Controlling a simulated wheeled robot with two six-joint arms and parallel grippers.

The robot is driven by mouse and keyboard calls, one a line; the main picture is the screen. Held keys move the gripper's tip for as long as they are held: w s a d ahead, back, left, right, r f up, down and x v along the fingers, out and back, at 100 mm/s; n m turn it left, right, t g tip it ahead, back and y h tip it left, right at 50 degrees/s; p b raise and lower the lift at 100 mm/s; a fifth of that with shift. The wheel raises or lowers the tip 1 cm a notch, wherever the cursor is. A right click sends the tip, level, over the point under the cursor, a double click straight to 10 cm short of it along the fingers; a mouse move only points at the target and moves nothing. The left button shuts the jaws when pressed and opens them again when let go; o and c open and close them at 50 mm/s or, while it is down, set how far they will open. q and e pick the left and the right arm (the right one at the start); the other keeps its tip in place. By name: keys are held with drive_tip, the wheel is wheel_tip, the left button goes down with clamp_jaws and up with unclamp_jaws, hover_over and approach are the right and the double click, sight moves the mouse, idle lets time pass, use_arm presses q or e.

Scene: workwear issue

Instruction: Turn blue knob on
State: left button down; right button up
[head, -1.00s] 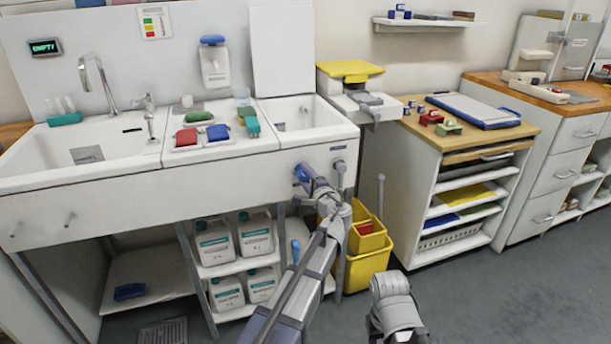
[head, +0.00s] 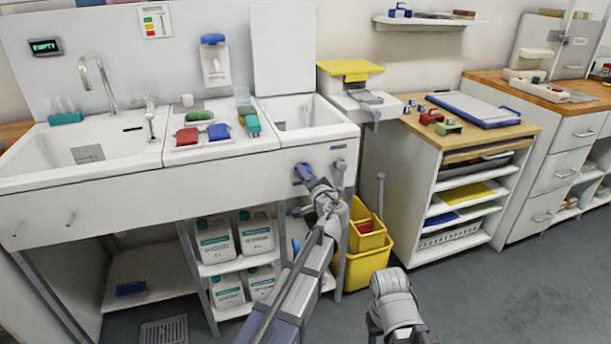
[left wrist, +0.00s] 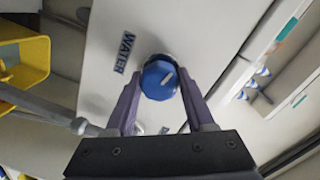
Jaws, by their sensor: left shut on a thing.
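The blue knob (left wrist: 157,84) sits on the white front panel of the sink unit, beside a label reading WATER (left wrist: 124,52). A pale pointer mark shows on its face. My left gripper (left wrist: 158,92) has its two purple fingers on either side of the knob and is shut on it. In the head view the left gripper (head: 308,178) is at the panel below the small right basin, and the knob (head: 299,172) is mostly hidden by the fingers. My right arm shows at the lower right of the head view; its gripper is out of view.
A lit display (head: 45,46) hangs on the sink's back panel. White jugs (head: 214,240) stand on the shelf below. Yellow bins (head: 362,268) stand right of my left arm. A cabinet (head: 425,200) stands further right. The grey floor (head: 490,300) is clear at lower right.

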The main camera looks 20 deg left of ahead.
use_arm(q)
drive_tip(key=shift+s+f, duration=0.1)
drive_tip(key=shift+s, duration=0.05)
idle(0.3)
drive_tip(key=shift+c, duration=1.4)
unclamp_jaws()
drive_tip(key=v, duration=0.7)
drive_tip(key=shift+s+d+p, duration=0.2)
drive_tip(key=shift+d+p, duration=0.1)
